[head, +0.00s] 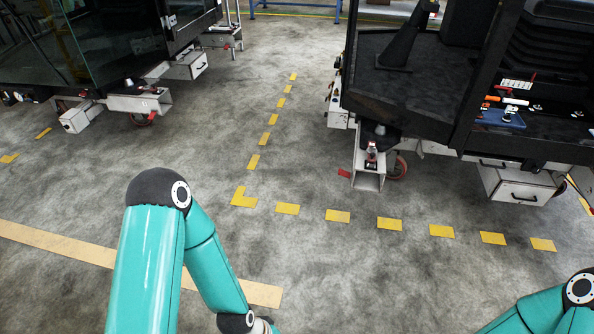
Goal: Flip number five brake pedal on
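Red brake pedals show low on the cab trolleys. One red pedal (344,173) sticks out at the near left corner of the right trolley (368,181), beside a red-rimmed caster wheel (398,168). Another bit of red (561,188) shows behind the white drawer box at the right. On the left trolley, small red parts show near a caster (143,120). No number is readable on any pedal, so I cannot tell which is number five, or whether any is on. Both my teal arms come in at the bottom, well short of the trolleys. Both grippers are out of view.
The right trolley carries a black cab (410,85) and a blue tray (500,118) with tools. A white drawer box (518,188) hangs low. A glazed cab (110,40) stands at upper left. Grey floor with dashed yellow marks (338,216) lies clear between.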

